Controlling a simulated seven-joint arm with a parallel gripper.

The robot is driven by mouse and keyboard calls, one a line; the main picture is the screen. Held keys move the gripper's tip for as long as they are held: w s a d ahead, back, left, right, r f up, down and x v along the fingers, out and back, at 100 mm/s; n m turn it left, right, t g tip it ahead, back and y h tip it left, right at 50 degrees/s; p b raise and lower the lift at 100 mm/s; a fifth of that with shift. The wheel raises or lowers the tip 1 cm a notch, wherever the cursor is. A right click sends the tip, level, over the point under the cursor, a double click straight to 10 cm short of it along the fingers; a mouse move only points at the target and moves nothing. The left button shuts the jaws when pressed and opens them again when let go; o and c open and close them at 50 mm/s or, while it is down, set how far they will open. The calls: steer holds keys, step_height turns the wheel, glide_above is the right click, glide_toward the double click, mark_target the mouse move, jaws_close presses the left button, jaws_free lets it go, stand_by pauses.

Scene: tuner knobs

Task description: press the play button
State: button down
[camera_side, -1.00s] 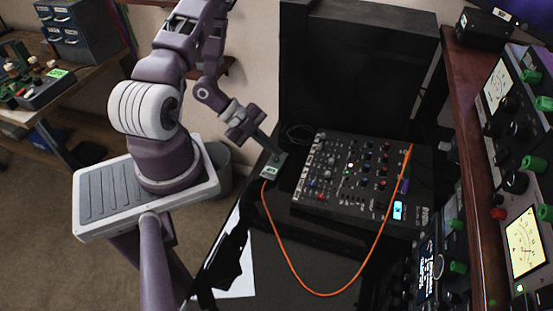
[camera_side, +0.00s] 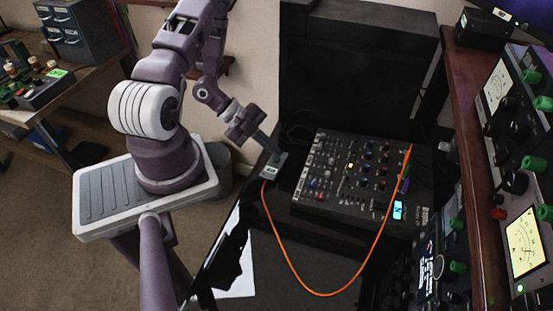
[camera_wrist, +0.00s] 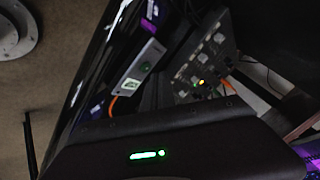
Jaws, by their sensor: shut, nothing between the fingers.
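A small grey box (camera_side: 270,172) with a lit display sits at the left of the desk, left of the mixer, with an orange cable at its near end. In the wrist view the box (camera_wrist: 143,68) shows a small green button (camera_wrist: 147,66) and a pale display (camera_wrist: 130,85); no play mark can be read. My gripper (camera_side: 275,154) is shut and empty, pointing down at the far end of the box. Whether it touches the box or the button cannot be told. The fingertips cannot be made out in the wrist view.
A black mixer (camera_side: 345,175) with many knobs lies right of the box. The orange cable (camera_side: 318,293) loops across the front of the desk to the mixer's right side. A tall black case (camera_side: 350,75) stands behind. Meter panels (camera_side: 520,240) line the right edge.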

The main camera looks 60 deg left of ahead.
steer(key=shift+f, duration=0.1)
stand_by(0.3)
steer(key=shift+f, duration=0.3)
steer(key=shift+f, duration=0.3)
stand_by(0.4)
steer(key=shift+r, duration=0.7)
steer(key=shift+r, duration=2.55)
